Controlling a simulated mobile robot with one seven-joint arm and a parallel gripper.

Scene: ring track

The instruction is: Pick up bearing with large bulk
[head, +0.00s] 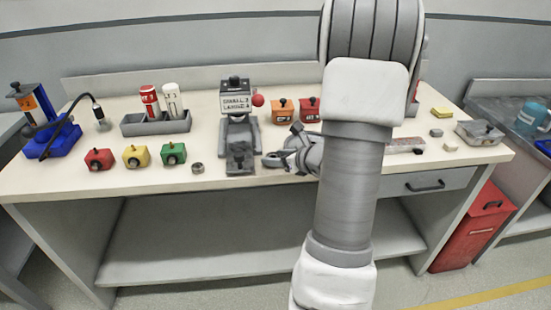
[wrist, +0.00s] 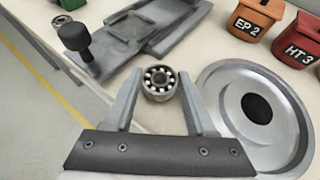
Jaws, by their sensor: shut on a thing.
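The larger bearing (wrist: 158,84), a thick metal ring with pale balls showing around a dark centre, is between my gripper's fingertips (wrist: 160,76) in the wrist view. My gripper is shut on it, close over the bench top; whether it touches the bench is unclear. In the head view my gripper (head: 283,158) is at the bench's front, partly hidden by my arm. A smaller-looking bearing (head: 197,168) lies on the bench left of the grey press; it also shows at the top left of the wrist view (wrist: 61,22).
A grey press (head: 239,140) stands left of my gripper. A round metal disc (wrist: 232,104) lies close right of it. Orange and red boxes (head: 283,110) (head: 309,110) stand behind. Red, yellow and green boxes (head: 98,159) (head: 136,156) (head: 173,153) stand left.

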